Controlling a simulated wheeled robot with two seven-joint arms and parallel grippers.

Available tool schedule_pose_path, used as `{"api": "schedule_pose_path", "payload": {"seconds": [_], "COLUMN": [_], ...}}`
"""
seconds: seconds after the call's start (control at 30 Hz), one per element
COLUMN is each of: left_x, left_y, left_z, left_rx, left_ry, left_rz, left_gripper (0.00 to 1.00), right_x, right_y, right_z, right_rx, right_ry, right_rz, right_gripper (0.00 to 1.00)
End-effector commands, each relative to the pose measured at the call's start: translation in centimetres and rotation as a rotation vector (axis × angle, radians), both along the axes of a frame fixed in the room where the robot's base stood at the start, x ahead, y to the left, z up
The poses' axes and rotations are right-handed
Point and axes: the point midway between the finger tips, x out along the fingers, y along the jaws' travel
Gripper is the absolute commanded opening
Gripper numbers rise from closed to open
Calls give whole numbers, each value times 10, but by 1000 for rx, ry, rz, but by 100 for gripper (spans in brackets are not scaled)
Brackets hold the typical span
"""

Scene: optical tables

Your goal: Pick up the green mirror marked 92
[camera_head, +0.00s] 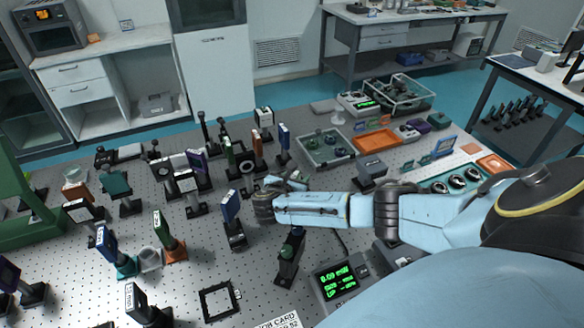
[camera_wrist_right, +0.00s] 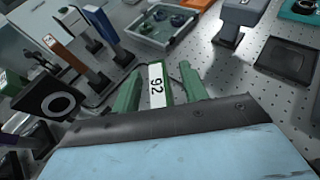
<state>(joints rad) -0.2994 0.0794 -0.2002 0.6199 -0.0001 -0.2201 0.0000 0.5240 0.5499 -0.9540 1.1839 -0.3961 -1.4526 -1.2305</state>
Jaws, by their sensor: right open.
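The green mirror's white label, reading 92 (camera_wrist_right: 157,86), faces the right wrist camera in the lower middle of the view. My right gripper (camera_wrist_right: 158,78) is open around it, with a green prong at each side of the label. Whether the prongs touch the mirror cannot be told. In the head view my right arm comes in from the right and my right gripper (camera_head: 288,182) is over the middle of the table. The hand hides the mirror there. My left gripper is not in view.
A ring-shaped optic (camera_wrist_right: 58,103), an orange optic (camera_wrist_right: 70,60) and a blue optic (camera_wrist_right: 103,32) stand close on the left. A clear tray (camera_head: 325,148) lies beyond.

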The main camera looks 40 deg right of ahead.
Motion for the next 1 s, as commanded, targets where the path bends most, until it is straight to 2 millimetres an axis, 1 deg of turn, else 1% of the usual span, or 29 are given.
{"api": "schedule_pose_path", "payload": {"seconds": [0.17, 0.5, 1.0], "left_x": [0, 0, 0], "left_y": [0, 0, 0], "left_z": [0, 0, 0], "left_rx": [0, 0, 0], "left_ry": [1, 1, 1], "left_rz": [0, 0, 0], "left_gripper": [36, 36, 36], "right_x": [0, 0, 0], "right_y": [0, 0, 0], "right_z": [0, 0, 0], "right_rx": [0, -1, -1], "right_ry": [0, 0, 0], "right_rz": [0, 0, 0], "right_gripper": [44, 0, 0]}}
